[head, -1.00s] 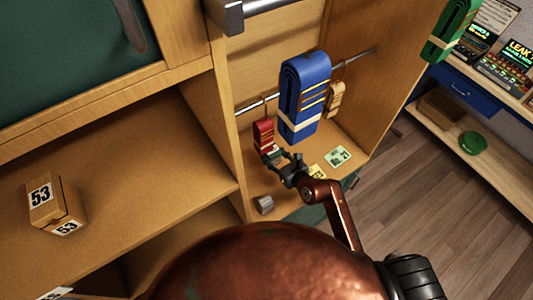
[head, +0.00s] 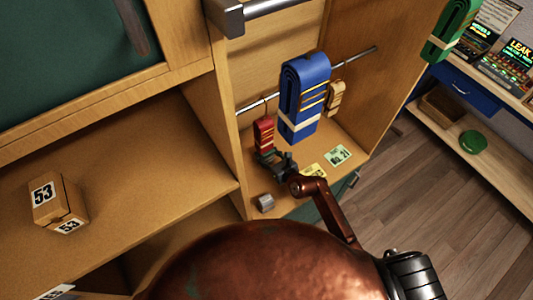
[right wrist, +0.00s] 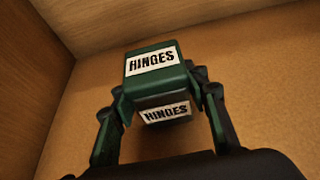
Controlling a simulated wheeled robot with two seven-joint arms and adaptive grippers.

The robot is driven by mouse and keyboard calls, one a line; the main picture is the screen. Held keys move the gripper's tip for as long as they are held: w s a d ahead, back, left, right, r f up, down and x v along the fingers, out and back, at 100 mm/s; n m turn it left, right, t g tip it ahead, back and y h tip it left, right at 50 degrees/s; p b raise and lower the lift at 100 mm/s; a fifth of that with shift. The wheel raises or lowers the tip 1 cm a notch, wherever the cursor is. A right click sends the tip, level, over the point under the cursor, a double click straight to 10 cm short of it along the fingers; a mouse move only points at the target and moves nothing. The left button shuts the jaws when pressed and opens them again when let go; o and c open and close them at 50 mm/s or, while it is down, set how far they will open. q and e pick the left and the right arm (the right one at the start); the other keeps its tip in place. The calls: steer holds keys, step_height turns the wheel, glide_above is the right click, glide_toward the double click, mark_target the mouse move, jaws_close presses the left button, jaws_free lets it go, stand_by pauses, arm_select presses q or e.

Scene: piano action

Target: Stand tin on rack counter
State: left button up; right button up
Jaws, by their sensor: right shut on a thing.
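A green tin (right wrist: 155,72) with white HINGES labels sits between the two fingers of my right gripper (right wrist: 160,105) in the right wrist view. The gripper is shut on its sides. In the head view the right gripper (head: 276,161) is inside the open wooden compartment, just below the small red hanging bundle (head: 263,133); the tin is small and partly hidden there. The gripper is above the wooden counter (head: 285,207) under the rail; I cannot tell whether the tin touches it. My left gripper is not in view.
A blue bundle (head: 304,97) and a tan one (head: 334,98) hang near the rail (head: 355,58). A grey cylinder (head: 265,202), a yellow card (head: 314,171) and a green card (head: 338,155) lie on the counter. A box marked 53 (head: 55,203) sits on the left shelf.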

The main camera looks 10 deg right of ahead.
steer(key=o, duration=1.4)
steer(key=shift+f, duration=0.1)
steer(key=shift+s, duration=0.15)
steer(key=v, duration=1.2)
